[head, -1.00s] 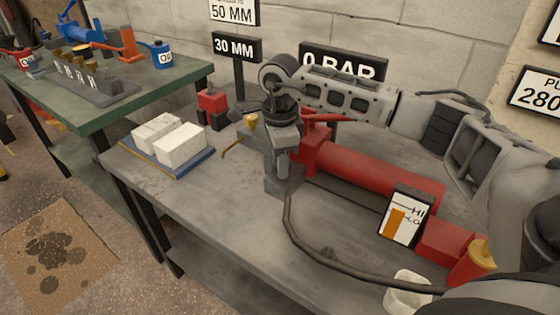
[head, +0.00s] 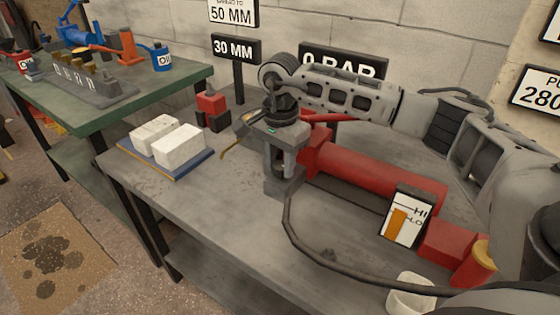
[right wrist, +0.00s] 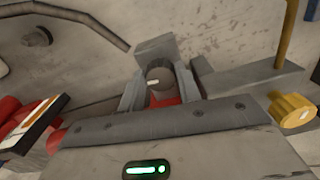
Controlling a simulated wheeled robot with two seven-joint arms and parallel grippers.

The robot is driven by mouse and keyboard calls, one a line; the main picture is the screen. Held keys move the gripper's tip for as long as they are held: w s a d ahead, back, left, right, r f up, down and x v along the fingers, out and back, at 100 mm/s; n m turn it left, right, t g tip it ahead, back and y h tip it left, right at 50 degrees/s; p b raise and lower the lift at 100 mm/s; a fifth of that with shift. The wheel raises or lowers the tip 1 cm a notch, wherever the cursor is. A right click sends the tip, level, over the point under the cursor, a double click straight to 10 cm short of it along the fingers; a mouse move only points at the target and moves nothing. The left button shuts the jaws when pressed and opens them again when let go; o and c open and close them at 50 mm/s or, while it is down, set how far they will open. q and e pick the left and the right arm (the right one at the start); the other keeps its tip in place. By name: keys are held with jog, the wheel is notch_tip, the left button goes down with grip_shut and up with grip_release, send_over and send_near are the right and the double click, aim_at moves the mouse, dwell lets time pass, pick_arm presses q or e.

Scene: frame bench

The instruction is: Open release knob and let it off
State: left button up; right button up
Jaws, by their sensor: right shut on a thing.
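The release knob (right wrist: 158,78) is a small grey round knob with a white mark, seen in the right wrist view in front of a red part. My right gripper (head: 282,178) is shut on it, with one finger on each side in the right wrist view (right wrist: 159,88). In the head view the gripper hides the knob. The gripper is at the left end of the red pump cylinder (head: 365,180), whose red handle (head: 328,118) shows behind the gripper. My left gripper is not in view.
A card marked HI and LO (head: 405,217), a white cup (head: 410,293) and a black hose (head: 300,238) are on the right part of the bench. White blocks on a blue tray (head: 180,175) lie left. A "0 BAR" sign (head: 345,65) stands behind.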

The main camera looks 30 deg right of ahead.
aim_at(280, 166)
dwell(0.4)
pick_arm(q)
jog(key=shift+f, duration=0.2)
pick_arm(e)
jog(key=o, duration=1)
jog(key=shift+c, duration=0.2)
jog(key=shift+r, duration=0.1)
pick_arm(q)
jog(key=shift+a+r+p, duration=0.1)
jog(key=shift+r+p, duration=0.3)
jog(key=shift+p, duration=0.25)
pick_arm(e)
notch_tip(280, 166, up, 16)
